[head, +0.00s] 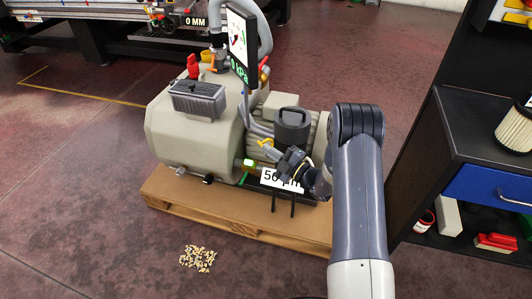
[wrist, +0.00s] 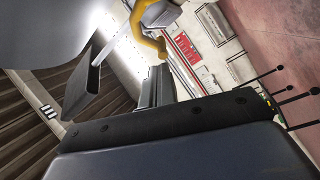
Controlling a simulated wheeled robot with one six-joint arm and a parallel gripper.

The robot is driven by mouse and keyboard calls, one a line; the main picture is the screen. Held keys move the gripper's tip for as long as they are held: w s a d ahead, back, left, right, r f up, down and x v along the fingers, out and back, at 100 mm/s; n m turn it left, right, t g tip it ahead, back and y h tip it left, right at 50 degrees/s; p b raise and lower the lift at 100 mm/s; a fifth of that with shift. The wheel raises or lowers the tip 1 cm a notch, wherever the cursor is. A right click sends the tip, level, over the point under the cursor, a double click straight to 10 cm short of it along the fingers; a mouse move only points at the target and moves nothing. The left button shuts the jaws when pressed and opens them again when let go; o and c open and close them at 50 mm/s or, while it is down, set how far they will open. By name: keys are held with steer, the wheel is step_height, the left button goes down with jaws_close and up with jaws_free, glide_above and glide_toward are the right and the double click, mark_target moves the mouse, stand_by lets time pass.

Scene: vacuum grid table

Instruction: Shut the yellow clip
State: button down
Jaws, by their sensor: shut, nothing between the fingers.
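The yellow clip (head: 265,143) is a small bent lever on the near side of the beige pump, above its sight glass. In the wrist view a curved yellow part of it (wrist: 150,43) shows at the top, just beyond my fingertips. My gripper (head: 281,157) is shut and empty, right beside the clip at its lower right. In the wrist view its dark fingers (wrist: 156,82) point up toward the yellow part. I cannot tell whether they touch it. The clip's lower end is partly hidden by my gripper in the head view.
The beige pump (head: 190,135) stands on a wooden pallet (head: 175,200). A white label (head: 270,178) sits just below my gripper. A display (head: 238,45) rises above the pump. Spilled pellets (head: 197,258) lie on the floor. A dark cabinet (head: 455,130) stands at the right.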

steer(key=shift+w+d+r, duration=0.15)
steer(key=shift+w+d, duration=0.2)
steer(key=shift+d, duration=0.2)
stand_by(0.4)
